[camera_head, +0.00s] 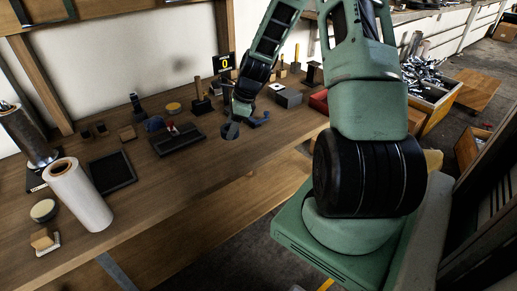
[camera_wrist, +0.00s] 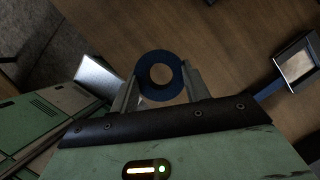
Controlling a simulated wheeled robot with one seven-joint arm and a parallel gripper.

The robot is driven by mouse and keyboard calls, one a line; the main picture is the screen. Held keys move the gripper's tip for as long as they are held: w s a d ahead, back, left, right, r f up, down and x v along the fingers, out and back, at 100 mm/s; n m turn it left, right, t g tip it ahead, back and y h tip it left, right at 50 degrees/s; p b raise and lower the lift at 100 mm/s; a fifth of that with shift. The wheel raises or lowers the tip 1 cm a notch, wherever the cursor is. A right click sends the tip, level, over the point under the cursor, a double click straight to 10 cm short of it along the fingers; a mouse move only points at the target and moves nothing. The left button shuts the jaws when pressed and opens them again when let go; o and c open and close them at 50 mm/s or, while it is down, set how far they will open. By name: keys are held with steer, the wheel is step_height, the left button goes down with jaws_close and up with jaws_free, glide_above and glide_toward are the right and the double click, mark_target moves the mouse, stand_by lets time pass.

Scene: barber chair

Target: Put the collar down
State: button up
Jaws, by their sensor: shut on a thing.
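The collar (camera_wrist: 160,56) is a dark blue ring with a round hole in the wrist view. My gripper (camera_wrist: 160,78) is shut on it, with one finger at each side of the ring. In the head view the collar (camera_head: 229,131) shows as a small dark disc at the tip of my gripper, over the wooden bench (camera_head: 215,165). The wood shows through the ring's hole. I cannot tell whether the collar touches the bench top or is a little above it.
A dark tray (camera_head: 178,139) lies left of the gripper. A grey box (camera_head: 288,97) and a red box (camera_head: 319,101) stand to the right. A white roll (camera_head: 77,195) and a black flat tray (camera_head: 111,172) are farther left. Bare bench lies in front.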

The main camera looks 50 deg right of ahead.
steer(key=s+d+r+m+t+h+b, duration=0.1)
steer(key=d+m+h, duration=0.1)
steer(key=d+m, duration=0.35)
steer(key=s+d+r+m+h+b, duration=0.1)
steer(key=d+m+h+b, duration=0.1)
steer(key=d+m, duration=0.3)
steer(key=m, duration=0.2)
glide_toward(256, 139)
steer(key=shift+h, duration=0.3)
steer(key=x, duration=0.6)
steer(key=shift+s+a, duration=0.1)
steer(key=shift+a, duration=0.2)
steer(key=shift+f, duration=0.2)
steer(key=o, duration=1)
steer(key=shift+r, duration=0.1)
